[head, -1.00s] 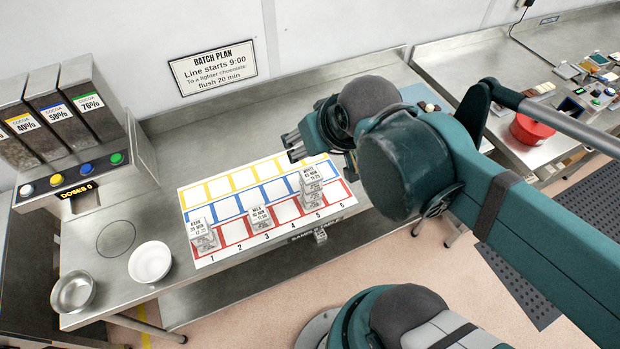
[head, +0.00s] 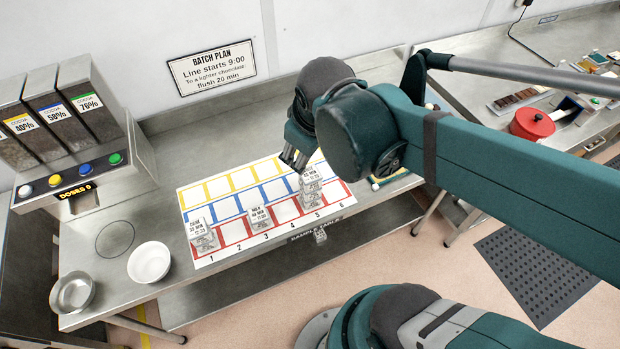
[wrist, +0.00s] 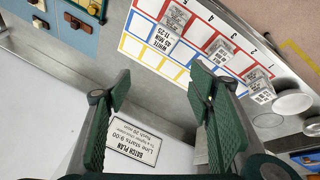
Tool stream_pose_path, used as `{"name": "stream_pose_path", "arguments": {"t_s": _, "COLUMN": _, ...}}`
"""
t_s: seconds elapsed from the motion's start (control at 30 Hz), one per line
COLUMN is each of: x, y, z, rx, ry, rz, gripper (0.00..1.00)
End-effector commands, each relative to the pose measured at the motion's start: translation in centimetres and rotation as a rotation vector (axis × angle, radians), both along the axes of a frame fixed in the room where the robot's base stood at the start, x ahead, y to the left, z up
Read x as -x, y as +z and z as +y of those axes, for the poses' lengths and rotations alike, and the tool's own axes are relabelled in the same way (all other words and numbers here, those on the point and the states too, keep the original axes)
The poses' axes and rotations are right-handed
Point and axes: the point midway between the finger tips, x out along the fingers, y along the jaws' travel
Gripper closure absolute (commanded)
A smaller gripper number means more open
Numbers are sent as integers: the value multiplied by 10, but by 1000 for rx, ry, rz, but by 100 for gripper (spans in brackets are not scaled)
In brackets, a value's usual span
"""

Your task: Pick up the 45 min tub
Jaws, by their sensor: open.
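The tub (head: 309,196) whose label looks like "WHITE 45 MIN" stands near column 5 of the printed grid, in what looks like a stack. Its label (wrist: 158,42) reads more clearly in the wrist view. My gripper (head: 294,160) is open and empty, above the far side of the grid, just up and left of this tub. In the wrist view its fingers (wrist: 163,98) are wide apart, with the tub beyond them at the top. Other labelled tubs stand near column 3 (head: 259,222) and column 1 (head: 205,242); their small labels are hard to read.
The grid sheet (head: 237,200) has yellow, blue and red rows. A white bowl (head: 150,262) and a metal bowl (head: 73,292) stand at the left front, below the cocoa dispenser (head: 70,135). The batch plan sign (head: 212,67) hangs behind. A red pot (head: 532,124) is on the right-hand bench.

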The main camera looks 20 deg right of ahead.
Motion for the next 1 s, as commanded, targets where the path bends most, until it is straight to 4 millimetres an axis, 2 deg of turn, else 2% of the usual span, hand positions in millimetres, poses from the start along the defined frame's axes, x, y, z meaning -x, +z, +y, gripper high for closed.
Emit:
{"name": "stream_pose_path", "arguments": {"t_s": 0.5, "x": -17, "y": -41, "z": 1, "rx": 257, "ry": 408, "rz": 241, "gripper": 48}}
{"name": "stream_pose_path", "arguments": {"t_s": 1.0, "x": -28, "y": -80, "z": 3, "rx": 442, "ry": 794, "rz": 496, "gripper": 48}}
